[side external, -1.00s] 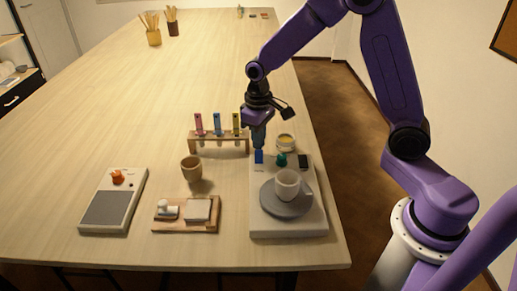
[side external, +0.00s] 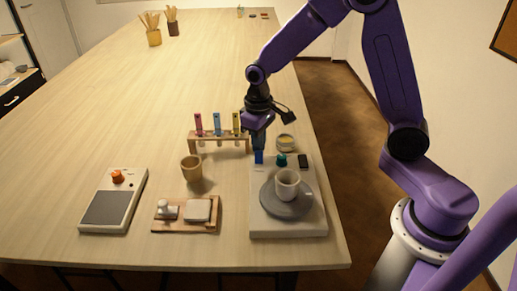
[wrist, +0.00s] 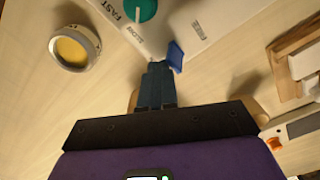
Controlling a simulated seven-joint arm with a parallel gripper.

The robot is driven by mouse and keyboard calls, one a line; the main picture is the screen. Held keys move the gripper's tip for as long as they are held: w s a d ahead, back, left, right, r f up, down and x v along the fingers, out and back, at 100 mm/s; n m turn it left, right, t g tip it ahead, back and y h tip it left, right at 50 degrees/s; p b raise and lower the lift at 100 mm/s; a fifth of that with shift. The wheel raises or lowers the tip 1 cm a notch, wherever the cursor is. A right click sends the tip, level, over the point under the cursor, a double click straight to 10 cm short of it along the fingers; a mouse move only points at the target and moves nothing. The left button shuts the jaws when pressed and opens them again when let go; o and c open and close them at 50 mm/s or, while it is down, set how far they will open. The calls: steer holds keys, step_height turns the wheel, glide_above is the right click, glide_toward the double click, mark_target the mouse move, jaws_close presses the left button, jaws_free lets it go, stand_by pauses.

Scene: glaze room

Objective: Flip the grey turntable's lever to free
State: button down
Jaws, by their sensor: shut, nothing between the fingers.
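The grey turntable is a pale base (side external: 260,226) with a grey disc (side external: 285,210) at the front right of the table. My gripper (side external: 258,149) is shut and empty, pointing down right at the lever. In the wrist view its fingertips (wrist: 158,66) are close beside the lever; contact is unclear.
A rack of coloured tubes (side external: 218,134) stands left of my gripper, and a small round jar (side external: 285,142) is to its right. A tan cup (side external: 191,168), a wooden tray (side external: 186,226) and a device with an orange knob (side external: 117,177) lie further left.

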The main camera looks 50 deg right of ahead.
steer(key=shift+s+a, duration=0.45)
step_height(320, 180, up, 7)
steer(key=d, duration=0.1)
steer(key=shift+w, duration=0.45)
stand_by(0.3)
steer(key=s+d+n, duration=0.1)
steer(key=s+n, duration=0.8)
steer(key=s, duration=1.8)
steer(key=shift+s+r+n, duration=0.2)
steer(key=shift+n, duration=0.1)
